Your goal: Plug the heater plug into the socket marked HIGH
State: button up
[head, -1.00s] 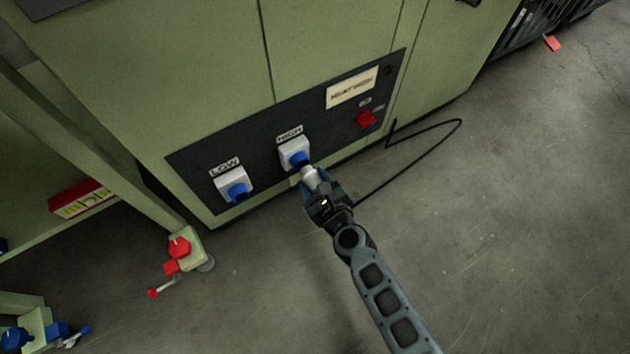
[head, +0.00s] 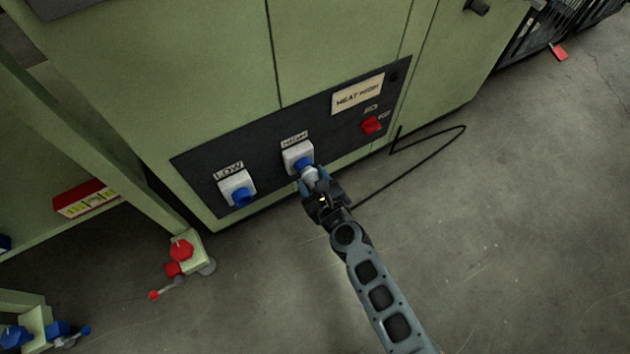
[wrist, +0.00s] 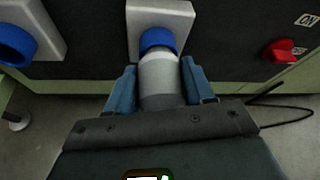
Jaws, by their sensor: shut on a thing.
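The heater plug (wrist: 159,76) is a pale grey cylinder held between the blue fingers of my gripper (wrist: 161,88). In the head view, my gripper (head: 313,182) is shut on the plug right in front of the HIGH socket (head: 297,155). The HIGH socket is a white housing with a blue round mouth; in the wrist view its blue ring (wrist: 157,39) meets the plug's front end. The plug lines up with the ring, but how deep it sits is hidden. The LOW socket (head: 237,188), white with a blue mouth, is empty to the left.
A dark panel (head: 215,154) on the green cabinet bears both sockets, a HEAT HIGH label (head: 358,94) and a red switch (head: 371,125). A black cable (head: 430,144) loops on the floor at right. A green post with a red knob (head: 181,250) stands at left.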

jog(key=shift+w+a, duration=0.35)
jog(key=shift+w, duration=0.15)
jog(key=o, duration=1.2)
jog(key=shift+p+v, duration=1.75)
jog(key=shift+v, duration=2.15)
